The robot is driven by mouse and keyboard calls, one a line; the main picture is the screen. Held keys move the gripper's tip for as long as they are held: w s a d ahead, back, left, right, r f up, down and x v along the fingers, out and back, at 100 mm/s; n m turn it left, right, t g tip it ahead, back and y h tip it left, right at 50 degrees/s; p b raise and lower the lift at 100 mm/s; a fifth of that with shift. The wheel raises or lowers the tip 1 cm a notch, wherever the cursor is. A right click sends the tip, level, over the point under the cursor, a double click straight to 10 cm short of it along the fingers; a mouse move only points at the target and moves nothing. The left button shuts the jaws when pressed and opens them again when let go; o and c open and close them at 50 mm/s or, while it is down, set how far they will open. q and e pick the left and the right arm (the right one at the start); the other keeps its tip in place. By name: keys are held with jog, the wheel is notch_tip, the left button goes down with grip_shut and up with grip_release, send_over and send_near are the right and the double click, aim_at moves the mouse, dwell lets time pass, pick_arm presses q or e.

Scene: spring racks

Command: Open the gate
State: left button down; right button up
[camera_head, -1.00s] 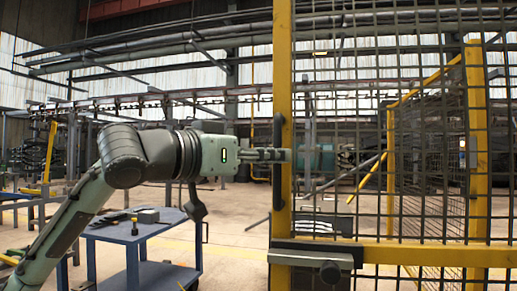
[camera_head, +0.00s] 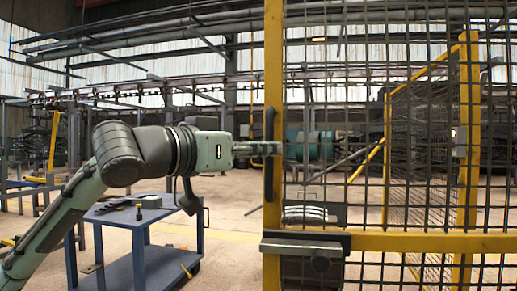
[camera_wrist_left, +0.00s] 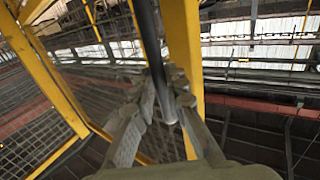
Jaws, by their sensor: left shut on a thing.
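The gate is a yellow-framed panel of dark wire mesh (camera_head: 425,130) filling the right half of the head view. Its yellow upright (camera_head: 273,60) stands near the middle and carries a dark vertical handle (camera_head: 268,123). My left gripper (camera_head: 270,149) reaches the handle from the left and is shut on it. In the left wrist view, the dark handle bar (camera_wrist_left: 148,35) runs down between the fingers of my left gripper (camera_wrist_left: 168,92), beside the yellow upright (camera_wrist_left: 182,30). A grey latch-like box (camera_head: 305,242) sits low on the upright. My right gripper is not in view.
A blue cart (camera_head: 120,216) with small tools on top stands on the left, behind my left arm. A yellow mesh fence (camera_head: 425,150) runs back beyond the gate. Open floor (camera_head: 232,200) shows between the cart and the gate.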

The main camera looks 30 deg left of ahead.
pick_arm(q)
jog(key=shift+s+d+f+h, duration=0.1)
jog(key=shift+d+f+h, duration=0.2)
jog(key=shift+d, duration=0.2)
jog(key=c, duration=1.9)
grip_release()
jog(key=shift+o, duration=0.5)
jog(key=shift+w+d+r, duration=0.15)
jog(key=shift+w+d, duration=0.1)
jog(key=shift+d, duration=0.2)
jog(key=shift+a, duration=0.1)
jog(key=shift+a, duration=0.15)
